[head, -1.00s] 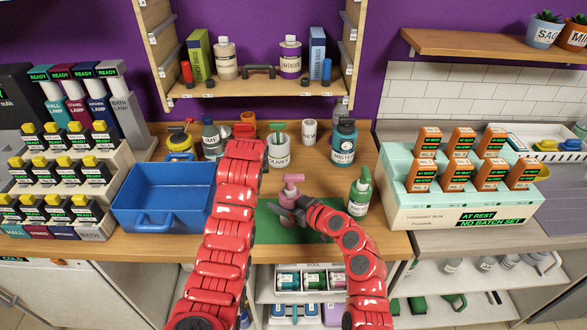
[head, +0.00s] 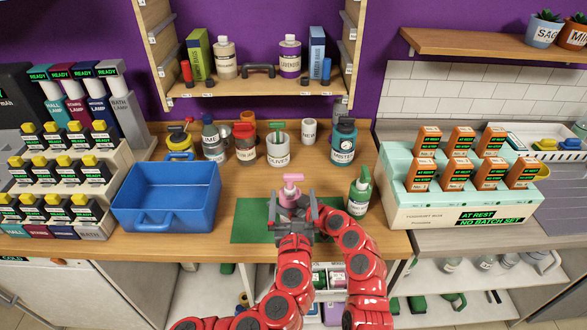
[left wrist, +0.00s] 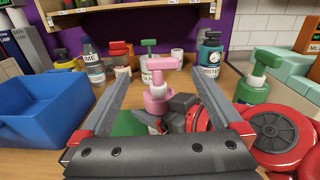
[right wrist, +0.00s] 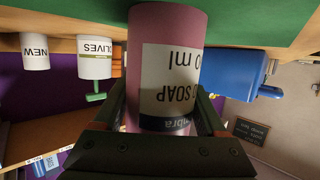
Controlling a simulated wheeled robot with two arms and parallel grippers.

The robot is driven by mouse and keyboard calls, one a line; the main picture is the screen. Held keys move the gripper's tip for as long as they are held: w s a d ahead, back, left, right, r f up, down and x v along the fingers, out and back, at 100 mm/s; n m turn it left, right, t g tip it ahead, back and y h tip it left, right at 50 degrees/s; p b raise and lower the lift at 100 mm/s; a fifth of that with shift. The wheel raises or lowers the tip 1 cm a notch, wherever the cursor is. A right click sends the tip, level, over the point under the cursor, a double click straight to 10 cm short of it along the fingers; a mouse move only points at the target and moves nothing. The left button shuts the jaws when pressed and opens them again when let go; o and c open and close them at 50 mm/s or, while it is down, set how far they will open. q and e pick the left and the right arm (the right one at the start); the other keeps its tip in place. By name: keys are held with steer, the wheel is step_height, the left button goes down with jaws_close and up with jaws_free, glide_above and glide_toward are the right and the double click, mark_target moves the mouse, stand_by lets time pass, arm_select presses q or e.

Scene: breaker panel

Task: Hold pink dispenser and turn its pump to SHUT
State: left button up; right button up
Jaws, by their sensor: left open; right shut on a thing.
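The pink dispenser (head: 291,187) stands upright on the green mat (head: 248,222); its pink pump nozzle points right in the head view. My right gripper (right wrist: 163,112) is shut on the dispenser's body, whose white label reads "SOAP" in the right wrist view (right wrist: 170,75). My left gripper (head: 291,202) is open at the near side of the dispenser. In the left wrist view its two fingers are spread wide, with the pink pump (left wrist: 158,85) between them and apart from both. No SHUT mark is readable. The lower body is partly hidden by my grippers.
A green-pump dispenser (head: 359,192) stands close on the right. A blue tray (head: 165,215) is on the left. The olives pot (head: 278,150), several jars and a teal jar (head: 343,145) stand behind. The teal yoghurt box (head: 440,212) is further right.

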mark_target(293, 174)
arm_select(q)
steer(key=shift+m, duration=0.3)
steer(key=w, duration=1)
steer(key=shift+w+d+f, duration=0.15)
steer(key=shift+w, duration=0.05)
steer(key=shift+w+f, duration=0.15)
steer(key=shift+w, duration=0.35)
steer(key=c, duration=1.4)
steer(key=shift+h, duration=0.4)
